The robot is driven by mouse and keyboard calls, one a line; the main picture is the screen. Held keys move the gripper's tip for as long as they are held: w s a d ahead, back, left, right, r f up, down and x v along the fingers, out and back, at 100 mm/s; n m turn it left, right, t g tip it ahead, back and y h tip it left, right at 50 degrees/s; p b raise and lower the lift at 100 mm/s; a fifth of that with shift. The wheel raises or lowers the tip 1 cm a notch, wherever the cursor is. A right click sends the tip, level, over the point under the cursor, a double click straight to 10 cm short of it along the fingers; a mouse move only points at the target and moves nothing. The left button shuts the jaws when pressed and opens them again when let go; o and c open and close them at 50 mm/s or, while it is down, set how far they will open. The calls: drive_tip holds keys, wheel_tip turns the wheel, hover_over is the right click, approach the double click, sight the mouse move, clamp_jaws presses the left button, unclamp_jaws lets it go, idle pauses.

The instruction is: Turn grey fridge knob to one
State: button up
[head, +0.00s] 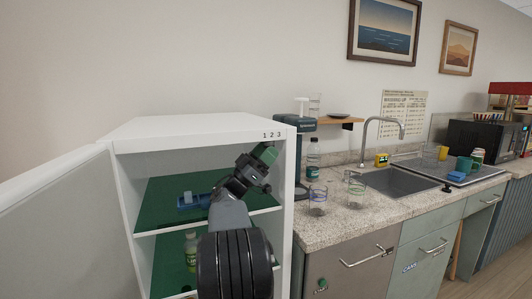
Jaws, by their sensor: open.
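The white fridge (190,126) stands left of the counter with its door (60,215) swung open to the left. The figures 1 2 3 (271,134) are printed at the top right of its front. My gripper (262,158) is open, just below these figures, in front of the upper right of the fridge. A green piece shows at its end; I cannot tell whether it belongs to the gripper. The grey knob cannot be made out; my gripper covers the area below the figures. I cannot tell whether it touches anything.
A blue item (190,201) lies on the green upper shelf, and a bottle (191,250) stands below. Right of the fridge, the counter (345,213) holds a coffee machine (303,150), a dark bottle (313,160), glasses (317,200) and a sink (395,182).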

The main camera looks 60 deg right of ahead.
drive_tip(key=c, duration=0.9)
drive_tip(key=m+g+y+b, duration=0.1)
drive_tip(key=g+y, duration=0.1)
drive_tip(key=g, duration=0.1)
drive_tip(key=shift+w+m, duration=0.1)
drive_tip(key=shift+m, duration=0.2)
drive_tip(key=o, duration=0.9)
drive_tip(key=shift+r, duration=0.1)
